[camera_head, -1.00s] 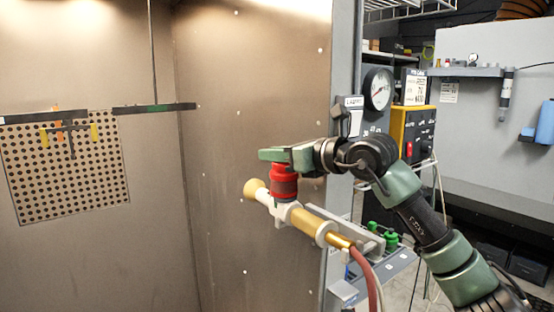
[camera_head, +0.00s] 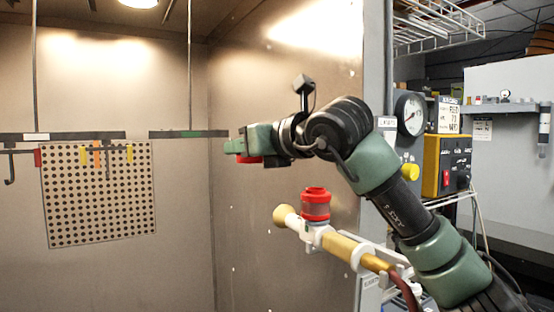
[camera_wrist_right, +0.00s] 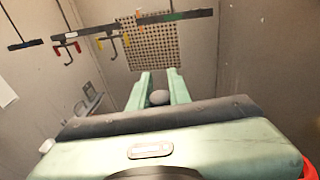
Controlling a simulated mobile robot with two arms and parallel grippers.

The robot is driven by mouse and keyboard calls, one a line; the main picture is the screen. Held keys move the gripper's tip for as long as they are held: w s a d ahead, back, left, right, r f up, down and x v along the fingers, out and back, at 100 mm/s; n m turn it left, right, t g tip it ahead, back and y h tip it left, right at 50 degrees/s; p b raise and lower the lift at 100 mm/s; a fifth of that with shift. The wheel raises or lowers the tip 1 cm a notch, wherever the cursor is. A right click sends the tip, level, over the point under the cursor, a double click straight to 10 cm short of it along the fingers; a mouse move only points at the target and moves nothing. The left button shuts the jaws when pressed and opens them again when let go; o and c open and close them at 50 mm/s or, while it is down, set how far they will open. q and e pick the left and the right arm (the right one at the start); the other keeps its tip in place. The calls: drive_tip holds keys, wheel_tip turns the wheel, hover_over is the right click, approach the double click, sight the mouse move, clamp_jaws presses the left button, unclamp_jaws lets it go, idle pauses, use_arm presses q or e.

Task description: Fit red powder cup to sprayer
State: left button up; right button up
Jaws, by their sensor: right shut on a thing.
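The red powder cup (camera_head: 316,206) sits upright on top of the sprayer (camera_head: 345,248), which has a cream nozzle and a tan barrel. My right gripper (camera_head: 233,147) is up and to the left of the cup, apart from it, pointing left into the booth. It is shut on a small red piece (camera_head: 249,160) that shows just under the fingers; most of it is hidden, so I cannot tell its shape. In the right wrist view the green fingers (camera_wrist_right: 159,84) have a grey rounded thing (camera_wrist_right: 158,97) between them. My left gripper is not in view.
A perforated panel (camera_head: 100,200) and hanging bars with hooks (camera_head: 60,136) are at the back of the booth. A gauge (camera_head: 409,114) and a yellow control box (camera_head: 444,166) stand right of the booth wall.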

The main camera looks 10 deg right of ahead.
drive_tip(key=s+a, duration=0.1)
drive_tip(key=a, duration=0.3)
drive_tip(key=s+d+f+p, duration=0.2)
drive_tip(key=d+p, duration=0.1)
drive_tip(key=d, duration=0.8)
drive_tip(key=s+d+f+p, duration=0.2)
drive_tip(key=d+p, duration=0.2)
drive_tip(key=d, duration=0.6)
drive_tip(key=shift+n+y, duration=0.3)
drive_tip(key=shift+w+a+f+p, duration=0.2)
drive_tip(key=shift+w+a+f, duration=0.3)
drive_tip(key=shift+w, duration=0.95)
drive_tip(key=shift+w+a+f+p, duration=0.2)
drive_tip(key=shift+w+a+f, duration=0.25)
drive_tip(key=shift+w, duration=1.05)
drive_tip(key=shift+w+a+f+p, duration=0.2)
drive_tip(key=shift+w+a+f, duration=0.3)
drive_tip(key=shift+w, duration=0.95)
drive_tip(key=o, duration=0.9)
drive_tip(key=shift+r, duration=0.1)
